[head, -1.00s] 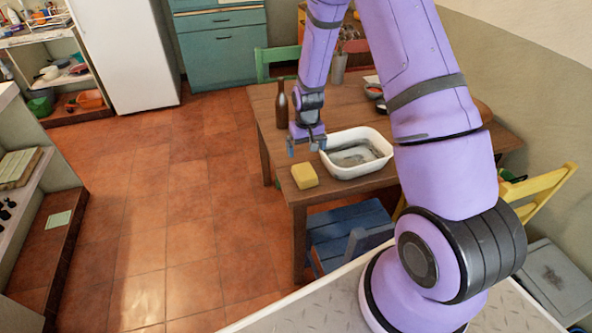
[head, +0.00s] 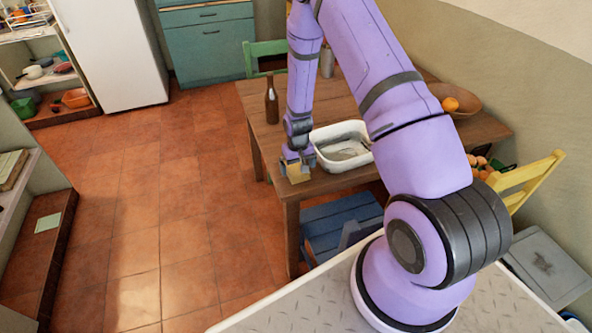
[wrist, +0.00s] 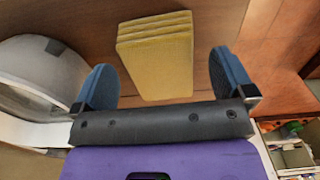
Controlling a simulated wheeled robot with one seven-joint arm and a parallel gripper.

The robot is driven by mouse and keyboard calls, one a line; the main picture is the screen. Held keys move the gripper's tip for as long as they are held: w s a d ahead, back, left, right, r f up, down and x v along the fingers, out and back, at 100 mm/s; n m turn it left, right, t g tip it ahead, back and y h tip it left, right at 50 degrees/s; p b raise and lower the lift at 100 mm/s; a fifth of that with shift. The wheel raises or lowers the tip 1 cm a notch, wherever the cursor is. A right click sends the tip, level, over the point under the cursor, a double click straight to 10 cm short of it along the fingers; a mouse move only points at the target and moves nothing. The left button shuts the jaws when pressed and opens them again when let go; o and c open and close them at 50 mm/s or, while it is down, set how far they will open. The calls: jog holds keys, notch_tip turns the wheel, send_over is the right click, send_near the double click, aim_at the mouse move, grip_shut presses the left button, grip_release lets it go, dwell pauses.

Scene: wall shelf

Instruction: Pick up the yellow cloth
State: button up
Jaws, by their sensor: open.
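The yellow cloth (head: 298,175) is a small folded block on the near left corner of the wooden table. In the wrist view the yellow cloth (wrist: 156,62) shows stacked layers and lies beyond the fingertips, between their lines. My gripper (head: 296,164) is above the cloth with its blue fingers to either side, partly hiding it in the head view. In the wrist view my gripper (wrist: 163,84) is open, with nothing between the fingers. I cannot tell whether a finger touches the cloth.
A white basin (head: 343,145) stands on the table (head: 322,183) right beside the cloth and my gripper. A brown bottle (head: 271,102) stands farther back. A bowl with an orange fruit (head: 451,104) is at the right.

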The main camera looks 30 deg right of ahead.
jog(key=shift+f, duration=1.05)
jog(key=c, duration=0.9)
jog(key=shift+r, duration=0.85)
notch_tip(320, 180, up, 2)
jog(key=shift+r, duration=0.1)
jog(key=s+a, duration=0.1)
jog(key=s, duration=0.4)
jog(key=s+a, duration=0.1)
jog(key=s, duration=0.4)
jog(key=s+a+r, duration=0.1)
jog(key=s+a, duration=0.1)
jog(key=s, duration=0.3)
jog(key=shift+s, duration=0.25)
